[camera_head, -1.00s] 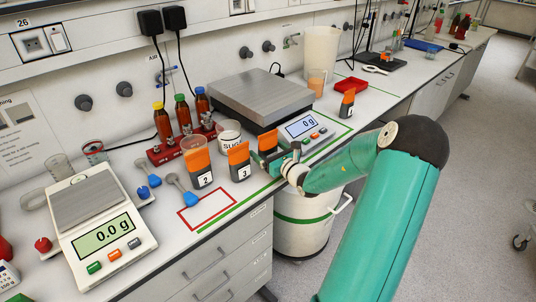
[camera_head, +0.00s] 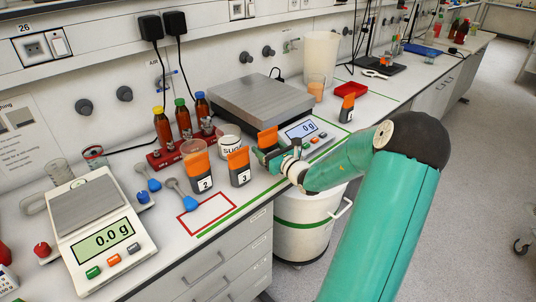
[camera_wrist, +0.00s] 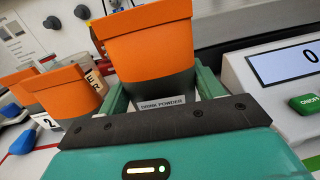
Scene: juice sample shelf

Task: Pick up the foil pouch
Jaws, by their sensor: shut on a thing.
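A grey foil pouch with an orange top (camera_head: 267,138) is between the fingers of my gripper (camera_head: 270,156), in front of the large scale. In the wrist view the held pouch (camera_wrist: 150,50) stands roughly upright between the two green fingers, with a "DRINK POWDER" label near its lower part. My gripper (camera_wrist: 162,92) is shut on it. The pouch's lower end is mostly hidden behind the fingers and palm. Two similar pouches stand to the left, one marked 3 (camera_head: 241,177) and one marked 2 (camera_head: 205,182). Another (camera_head: 347,112) stands farther right.
The large scale (camera_head: 262,100) reads 0 g, right behind the held pouch. A sugar jar (camera_head: 230,148), brown bottles in a red rack (camera_head: 168,158) and blue scoops stand close on the left. A red-outlined area (camera_head: 212,220) on the bench is empty. A smaller scale (camera_head: 85,200) is at left.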

